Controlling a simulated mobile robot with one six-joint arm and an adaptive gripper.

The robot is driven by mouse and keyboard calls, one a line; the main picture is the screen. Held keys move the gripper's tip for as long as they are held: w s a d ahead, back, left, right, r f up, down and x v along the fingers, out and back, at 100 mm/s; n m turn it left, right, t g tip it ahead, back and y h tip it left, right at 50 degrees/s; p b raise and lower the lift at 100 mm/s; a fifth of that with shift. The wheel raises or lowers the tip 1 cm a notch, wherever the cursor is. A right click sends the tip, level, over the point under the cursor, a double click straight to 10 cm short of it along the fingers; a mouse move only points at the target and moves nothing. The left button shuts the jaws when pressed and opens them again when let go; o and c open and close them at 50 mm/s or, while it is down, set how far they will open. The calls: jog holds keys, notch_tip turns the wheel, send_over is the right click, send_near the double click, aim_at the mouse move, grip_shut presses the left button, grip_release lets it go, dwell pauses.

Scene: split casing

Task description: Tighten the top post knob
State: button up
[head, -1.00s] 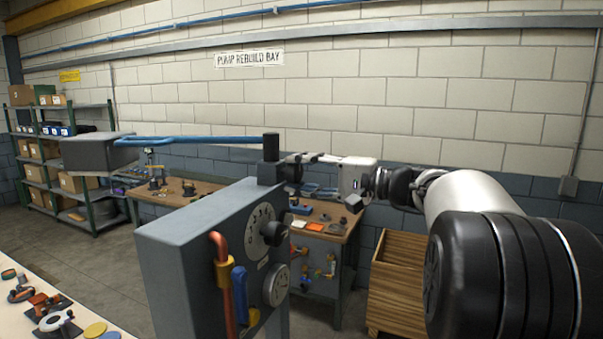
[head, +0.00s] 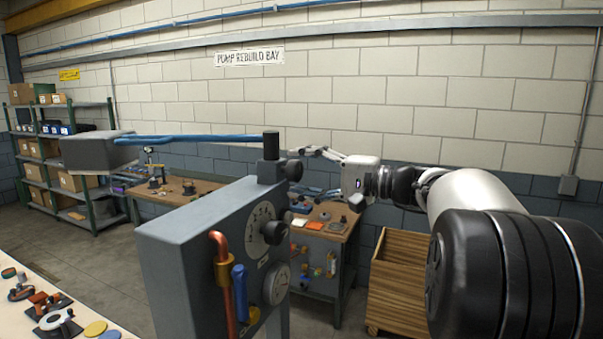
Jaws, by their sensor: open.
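The top post knob (head: 294,170) is a dark round knob on the right side of the grey post block (head: 269,171), on top of the grey panel casing (head: 190,215). A black cylindrical post (head: 271,146) rises from the block. My gripper (head: 308,152) is open and empty, just right of and a little above the knob in the picture, with its fingers pointing left. It looks apart from the knob, though the depth gap is hard to judge.
A blue bar (head: 200,139) runs left from the post to a grey box (head: 90,152). The casing front carries dials, a lower black knob (head: 274,232), a copper pipe (head: 222,260) and a blue handle (head: 240,290). Workbenches and a wooden crate (head: 398,285) stand behind.

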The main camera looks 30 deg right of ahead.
jog(key=v, duration=1.1)
jog(key=shift+s+d, duration=0.2)
jog(key=shift+s, duration=0.05)
